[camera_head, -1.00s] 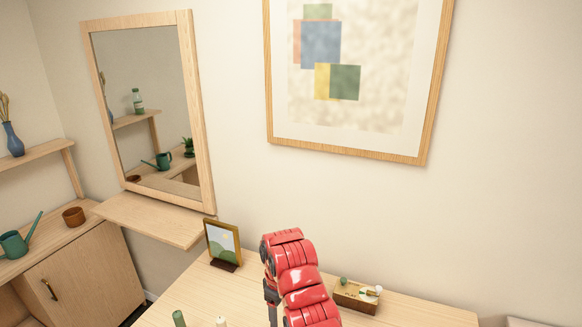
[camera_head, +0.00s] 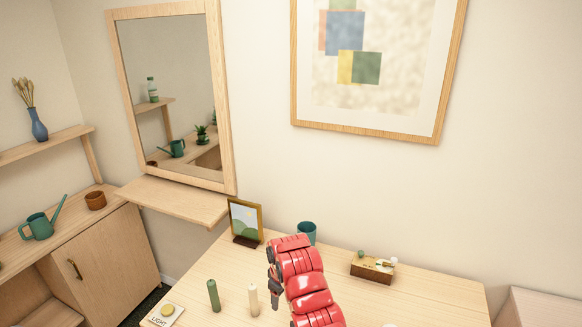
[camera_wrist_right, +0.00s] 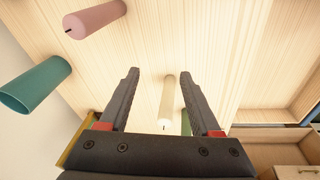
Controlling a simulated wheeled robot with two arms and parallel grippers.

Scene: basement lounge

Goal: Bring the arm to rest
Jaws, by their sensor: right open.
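My right arm, red, rises from the bottom of the head view over the wooden table. Its dark right gripper (camera_head: 274,288) shows partly beside the red links. In the wrist view the right gripper (camera_wrist_right: 158,74) is open, its two fingers apart with nothing held between them. A cream candle (camera_wrist_right: 166,98) appears between the fingers in that picture, beyond them; whether they touch it I cannot tell. It also stands on the table in the head view (camera_head: 253,299). My left gripper is not in view.
On the table (camera_head: 425,295) are a green candle (camera_head: 213,296), a picture frame (camera_head: 245,221), a teal cup (camera_head: 307,232) behind the arm and a small wooden box (camera_head: 371,270). A pink candle (camera_wrist_right: 97,17) shows in the wrist view. The table's right side looks mostly clear.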

